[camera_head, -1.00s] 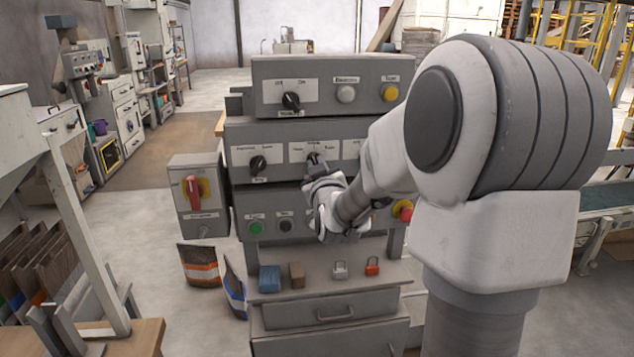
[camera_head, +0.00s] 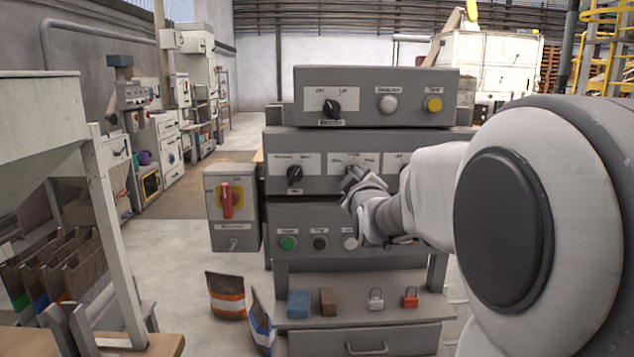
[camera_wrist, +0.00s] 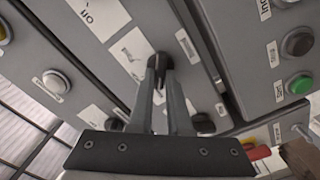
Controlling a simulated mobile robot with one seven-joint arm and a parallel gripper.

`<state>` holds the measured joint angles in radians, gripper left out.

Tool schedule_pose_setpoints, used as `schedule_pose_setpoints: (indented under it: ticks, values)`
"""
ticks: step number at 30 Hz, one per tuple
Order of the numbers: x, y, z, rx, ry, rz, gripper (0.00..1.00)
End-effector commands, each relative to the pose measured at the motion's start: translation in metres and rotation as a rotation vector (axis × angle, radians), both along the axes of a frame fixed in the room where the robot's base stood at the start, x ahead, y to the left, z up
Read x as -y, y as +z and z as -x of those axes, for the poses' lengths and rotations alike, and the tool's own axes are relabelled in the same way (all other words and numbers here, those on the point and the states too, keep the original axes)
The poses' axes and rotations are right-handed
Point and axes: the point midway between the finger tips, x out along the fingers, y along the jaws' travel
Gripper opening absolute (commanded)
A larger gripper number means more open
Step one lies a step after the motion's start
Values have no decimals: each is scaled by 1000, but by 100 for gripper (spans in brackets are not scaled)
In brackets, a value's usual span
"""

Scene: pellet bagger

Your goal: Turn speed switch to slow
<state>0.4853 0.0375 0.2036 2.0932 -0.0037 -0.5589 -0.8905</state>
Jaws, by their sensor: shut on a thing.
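The speed switch is a black rotary knob (camera_wrist: 158,59) in the middle row of the grey control panel (camera_head: 420,143). It has a white label plate (camera_head: 338,162) with small wording above it, too blurred to read surely. My gripper (camera_head: 354,182) is at this knob in the head view and hides most of it. In the wrist view my gripper (camera_wrist: 159,78) has its two fingers closed around the knob, one on each side. The fingers cover much of the knob, so I cannot tell which way its pointer faces.
Another black knob (camera_head: 294,174) sits left of the speed switch, and one (camera_head: 332,107) above. A red rotary handle (camera_head: 227,199) is on a box at the left. A green button (camera_head: 288,243) is below. Padlocks and small blocks lie on the shelf (camera_head: 345,312).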

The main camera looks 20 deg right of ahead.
Motion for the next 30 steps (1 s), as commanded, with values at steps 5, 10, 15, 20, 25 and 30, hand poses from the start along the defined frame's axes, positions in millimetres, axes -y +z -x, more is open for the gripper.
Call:
schedule_pose_setpoints:
  ticks: [5,10,15,20,25,30]
  values:
    - [1,1,0,1,0,4,0]
    - [1,1,0,2,-1,5,0]
    - [0,1,0,1,0,3,46]
    - [0,1,0,0,-1,2,46]
    - [0,0,0,-1,0,2,46]
    - [1,0,0,-1,0,2,46]
